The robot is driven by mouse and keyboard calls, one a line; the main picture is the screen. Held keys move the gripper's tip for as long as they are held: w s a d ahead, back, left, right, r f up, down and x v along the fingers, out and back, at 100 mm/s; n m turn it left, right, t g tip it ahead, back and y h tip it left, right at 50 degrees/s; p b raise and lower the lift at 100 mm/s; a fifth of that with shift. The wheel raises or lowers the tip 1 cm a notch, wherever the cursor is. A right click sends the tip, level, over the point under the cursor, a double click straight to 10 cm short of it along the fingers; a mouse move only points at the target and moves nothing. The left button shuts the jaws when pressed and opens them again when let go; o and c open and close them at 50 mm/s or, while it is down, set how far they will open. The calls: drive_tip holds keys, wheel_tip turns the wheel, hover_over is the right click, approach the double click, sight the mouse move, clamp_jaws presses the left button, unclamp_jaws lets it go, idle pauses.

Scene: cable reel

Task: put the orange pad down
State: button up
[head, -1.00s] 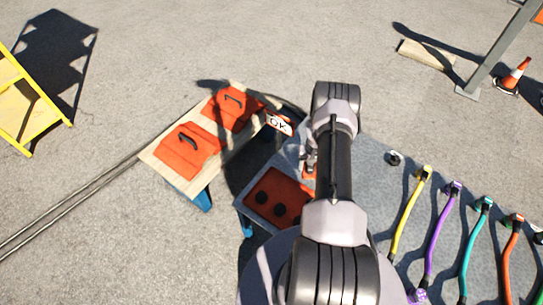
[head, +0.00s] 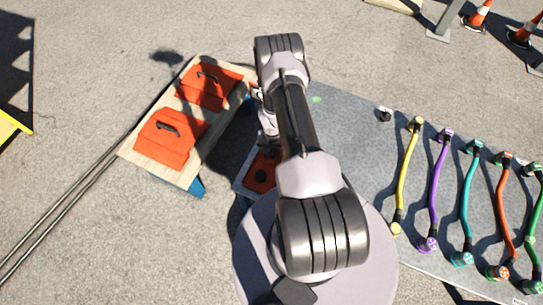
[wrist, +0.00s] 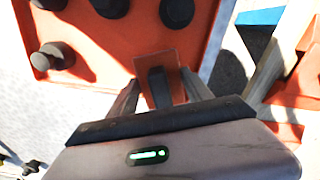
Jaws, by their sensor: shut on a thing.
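In the wrist view, my gripper (wrist: 160,88) is shut on the black handle of a small orange pad (wrist: 173,62). An orange-red tray (wrist: 110,45) with several black round knobs lies beyond the pad; I cannot tell whether they touch. In the head view, my arm hides the held pad and the fingertips, and covers part of the tray (head: 262,160). Two larger orange pieces with black handles, one near (head: 165,148) and one far (head: 205,92), lie on a wooden-topped bench (head: 190,178), left of my arm.
A grey table (head: 345,130) stretches right of my arm. Yellow (head: 405,170), purple (head: 435,190), teal (head: 467,200) and other cables lie on it. The table between my arm and the yellow cable looks mostly clear. Traffic cones (head: 478,14) stand at the top right.

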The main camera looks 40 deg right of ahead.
sight(271, 156)
drive_tip(key=f+b, duration=0.1)
drive_tip(key=f, duration=0.1)
drive_tip(key=f+b, duration=0.1)
drive_tip(key=shift+a+f, duration=0.2)
drive_tip(key=shift+f, duration=0.2)
drive_tip(key=shift+r, duration=0.15)
drive_tip(key=o, duration=1.6)
